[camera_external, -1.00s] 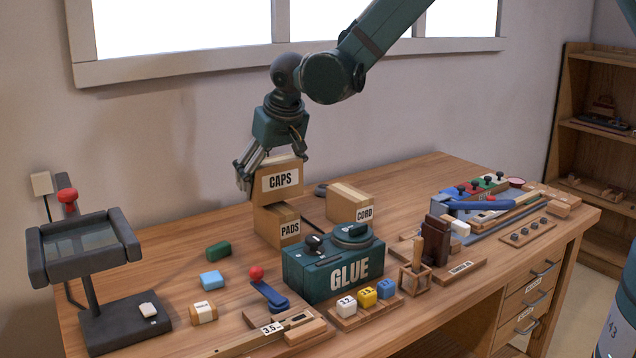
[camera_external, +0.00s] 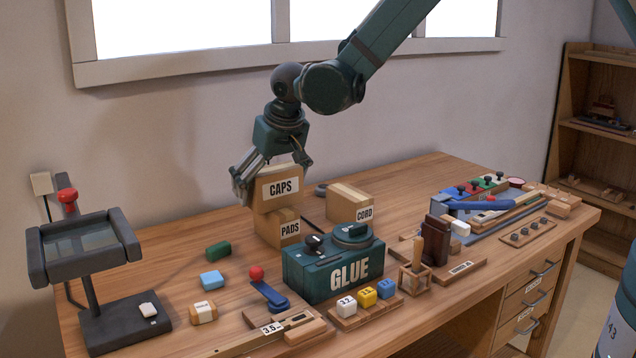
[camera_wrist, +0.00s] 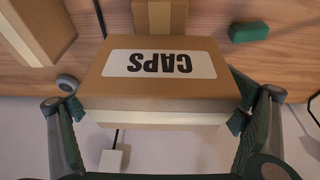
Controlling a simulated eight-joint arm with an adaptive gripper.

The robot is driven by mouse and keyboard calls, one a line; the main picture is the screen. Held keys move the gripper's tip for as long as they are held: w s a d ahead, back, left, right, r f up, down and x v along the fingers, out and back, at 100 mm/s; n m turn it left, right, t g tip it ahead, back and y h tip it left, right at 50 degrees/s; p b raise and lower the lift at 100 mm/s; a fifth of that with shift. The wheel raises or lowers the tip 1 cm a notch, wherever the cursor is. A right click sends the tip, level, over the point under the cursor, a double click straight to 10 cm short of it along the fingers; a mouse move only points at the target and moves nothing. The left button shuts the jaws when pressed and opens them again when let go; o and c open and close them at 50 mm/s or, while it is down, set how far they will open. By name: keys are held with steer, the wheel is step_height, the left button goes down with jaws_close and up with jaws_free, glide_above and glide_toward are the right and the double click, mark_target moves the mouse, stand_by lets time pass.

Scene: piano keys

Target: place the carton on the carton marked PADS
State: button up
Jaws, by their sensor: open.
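The carton marked CAPS (camera_external: 281,188) is on top of the carton marked PADS (camera_external: 290,230), looking slightly tilted and overhanging on the left. Whether it rests flat is hard to tell. My gripper (camera_external: 271,178) is over it, open, with one finger on each side of the carton. In the wrist view the CAPS carton (camera_wrist: 160,85) fills the middle between the spread fingers of my gripper (camera_wrist: 155,110); the fingertips look close to its sides. The PADS carton (camera_wrist: 160,15) shows beyond it.
The carton marked CORD (camera_external: 350,203) stands just right of the stack. The GLUE box (camera_external: 335,275) stands in front. A green block (camera_external: 218,251) and a blue block (camera_external: 212,280) lie at the front left. The wall is close behind.

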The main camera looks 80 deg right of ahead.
mark_target(279, 172)
steer(key=shift+r, duration=0.25)
steer(key=shift+p+v, duration=0.3)
steer(key=shift+v, duration=5.6)
steer(key=shift+s+a+r, duration=0.1)
steer(key=shift+s+a, duration=0.05)
steer(key=shift+s+a+r, duration=0.1)
steer(key=shift+a+r, duration=0.05)
steer(key=s+a+r+n+t+y, duration=0.15)
steer(key=s+a+r+n, duration=0.25)
steer(key=s+a+r, duration=1.15)
steer(key=s+a+n+t+y, duration=0.1)
steer(key=s+a, duration=0.5)
steer(key=s, duration=0.7)
steer(key=s+a+n+t, duration=0.1)
steer(key=s+a+n, duration=0.3)
steer(key=s, duration=0.9)
steer(key=shift+a+r+t+y, duration=0.25)
steer(key=shift+a+t+y, duration=0.1)
steer(key=shift+a, duration=0.75)
